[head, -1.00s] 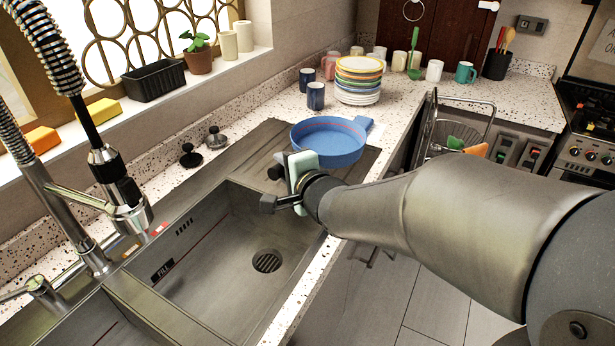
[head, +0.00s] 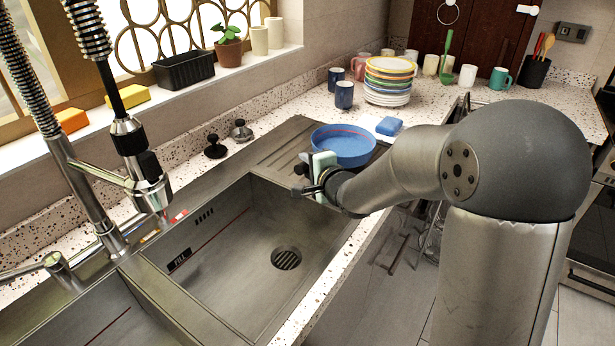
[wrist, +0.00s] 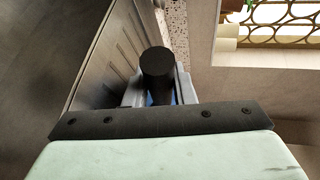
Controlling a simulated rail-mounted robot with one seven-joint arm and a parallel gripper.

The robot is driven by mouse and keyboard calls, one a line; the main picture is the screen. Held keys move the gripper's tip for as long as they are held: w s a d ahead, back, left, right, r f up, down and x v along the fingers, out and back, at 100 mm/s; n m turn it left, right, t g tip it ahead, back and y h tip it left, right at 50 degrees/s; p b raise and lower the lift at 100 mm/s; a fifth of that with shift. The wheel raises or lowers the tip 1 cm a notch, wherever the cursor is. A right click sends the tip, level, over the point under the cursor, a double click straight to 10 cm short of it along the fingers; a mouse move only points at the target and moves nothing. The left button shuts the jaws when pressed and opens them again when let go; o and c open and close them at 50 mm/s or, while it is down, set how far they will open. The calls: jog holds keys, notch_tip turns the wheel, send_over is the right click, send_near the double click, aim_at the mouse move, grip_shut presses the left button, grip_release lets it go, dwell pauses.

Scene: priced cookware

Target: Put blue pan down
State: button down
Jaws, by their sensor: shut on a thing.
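The blue pan (head: 343,147) is a round open pan over the ridged drainboard behind the right sink basin, in the head view. I cannot tell whether its base touches the drainboard. My gripper (head: 303,181) is at the pan's near left side and is shut on it. In the wrist view a black rounded piece, apparently the pan's handle end (wrist: 157,62), sits between my fingers (wrist: 157,90). A little blue shows behind it there. My pale green wrist pad hides part of the pan's near side in the head view.
The ridged drainboard (head: 280,150) adjoins the sink basin (head: 255,250). A blue sponge-like block (head: 389,126) lies just right of the pan. Stacked plates (head: 388,82), blue mugs (head: 344,95) and two black-knobbed plugs (head: 214,147) stand on the speckled counter. A tall faucet (head: 135,165) is at left.

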jog(key=shift+w+f, duration=0.35)
notch_tip(320, 180, down, 3)
jog(key=c, duration=1.2)
grip_release()
jog(key=shift+f, duration=0.1)
